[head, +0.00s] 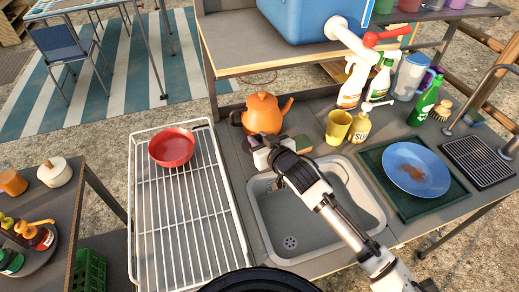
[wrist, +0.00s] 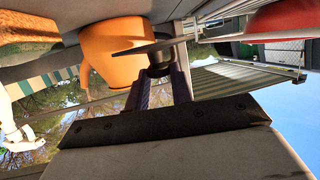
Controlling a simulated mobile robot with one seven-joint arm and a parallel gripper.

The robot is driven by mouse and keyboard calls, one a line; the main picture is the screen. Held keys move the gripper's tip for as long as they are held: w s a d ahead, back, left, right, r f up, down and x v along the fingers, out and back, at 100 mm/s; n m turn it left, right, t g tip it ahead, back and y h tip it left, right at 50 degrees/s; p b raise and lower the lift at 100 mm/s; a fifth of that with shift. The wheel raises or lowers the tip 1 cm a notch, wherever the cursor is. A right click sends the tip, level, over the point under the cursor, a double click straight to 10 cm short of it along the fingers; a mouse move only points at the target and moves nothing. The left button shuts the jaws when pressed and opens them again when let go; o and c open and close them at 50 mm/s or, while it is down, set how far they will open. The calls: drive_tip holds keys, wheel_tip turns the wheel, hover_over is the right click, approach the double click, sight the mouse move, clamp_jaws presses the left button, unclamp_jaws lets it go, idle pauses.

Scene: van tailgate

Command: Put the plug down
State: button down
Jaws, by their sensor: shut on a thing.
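My gripper (head: 264,152) is over the counter just behind the sink (head: 300,255), in front of the orange kettle (head: 263,113). In the wrist view my gripper (wrist: 160,85) has its two fingers closed on the dark plug (wrist: 160,58), a round knob with a flat, thin disc. The kettle shows close behind the plug in that upside-down view.
A white wire rack (head: 185,215) with a red bowl (head: 172,147) stands left of the sink. A sponge (head: 303,143), a yellow cup (head: 338,127) and a soap bottle (head: 361,125) stand behind it. A blue plate (head: 415,165) lies on a green mat to the right.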

drive_tip(key=shift+f, duration=2.4)
drive_tip(key=shift+f, duration=0.1)
drive_tip(key=c, duration=1.2)
unclamp_jaws()
drive_tip(key=b+v, duration=0.2)
drive_tip(key=v, duration=1)
